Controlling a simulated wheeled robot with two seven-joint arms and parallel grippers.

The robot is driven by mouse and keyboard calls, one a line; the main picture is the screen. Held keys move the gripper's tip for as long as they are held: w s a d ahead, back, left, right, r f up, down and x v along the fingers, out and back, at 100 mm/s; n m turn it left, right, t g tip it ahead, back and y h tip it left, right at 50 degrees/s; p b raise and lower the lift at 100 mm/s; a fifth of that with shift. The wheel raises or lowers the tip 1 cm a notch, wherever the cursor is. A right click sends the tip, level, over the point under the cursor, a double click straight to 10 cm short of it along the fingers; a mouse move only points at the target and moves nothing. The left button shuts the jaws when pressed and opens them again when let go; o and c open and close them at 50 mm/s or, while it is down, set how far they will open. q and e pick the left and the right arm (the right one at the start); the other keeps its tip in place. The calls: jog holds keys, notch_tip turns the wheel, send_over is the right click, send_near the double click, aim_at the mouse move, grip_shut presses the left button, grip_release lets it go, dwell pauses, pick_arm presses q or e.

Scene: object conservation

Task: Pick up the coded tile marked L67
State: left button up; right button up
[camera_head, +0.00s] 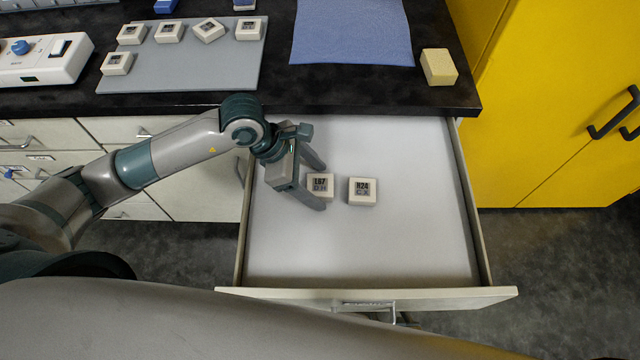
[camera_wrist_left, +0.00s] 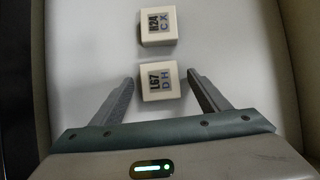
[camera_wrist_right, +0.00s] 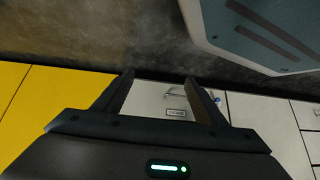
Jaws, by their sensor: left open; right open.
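The tile marked L67 (camera_head: 320,186) is a small cream block lying in the open drawer, label up. My left gripper (camera_head: 318,182) is inside the drawer, open, with its fingers on either side of the L67 tile. In the left wrist view the L67 tile (camera_wrist_left: 159,82) sits between and slightly beyond the two fingertips (camera_wrist_left: 160,78), with gaps on both sides. The tile marked H24 (camera_head: 362,191) lies just to its right in the head view and beyond it in the left wrist view (camera_wrist_left: 157,26). My right gripper (camera_wrist_right: 163,80) is open and empty, outside the drawer.
The drawer (camera_head: 420,240) has side walls and a front panel with a handle. On the black counter (camera_head: 280,100) are a grey mat (camera_head: 190,75) with several tiles, a blue cloth (camera_head: 350,35), a yellow block (camera_head: 438,67) and a white device (camera_head: 45,60). A yellow cabinet (camera_head: 560,110) stands right.

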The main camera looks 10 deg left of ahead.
aim_at(329, 184)
pick_arm(q)
jog(key=shift+c, duration=0.2)
jog(key=c, duration=1.2)
jog(key=shift+w+r, duration=0.1)
jog(key=shift+r, duration=0.6)
notch_tip(329, 184, up, 2)
jog(key=shift+r+b, duration=0.15)
jog(key=shift+b, duration=0.45)
jog(key=s+a+r+p, duration=0.1)
jog(key=s+r+p, duration=0.6)
jog(key=s+p, duration=0.2)
jog(key=shift+s+a+r, duration=0.15)
jog(key=shift+s+a, duration=0.15)
jog(key=shift+s, duration=1.05)
pick_arm(e)
jog(key=s+d+f+g+h, duration=0.1)
jog(key=s+d+g, duration=0.2)
jog(key=s, duration=0.7)
jog(key=s+d+f+g+h, duration=0.1)
jog(key=s+d+g, duration=0.2)
jog(key=s+d, duration=0.3)
jog(key=shift+s, duration=2.7)
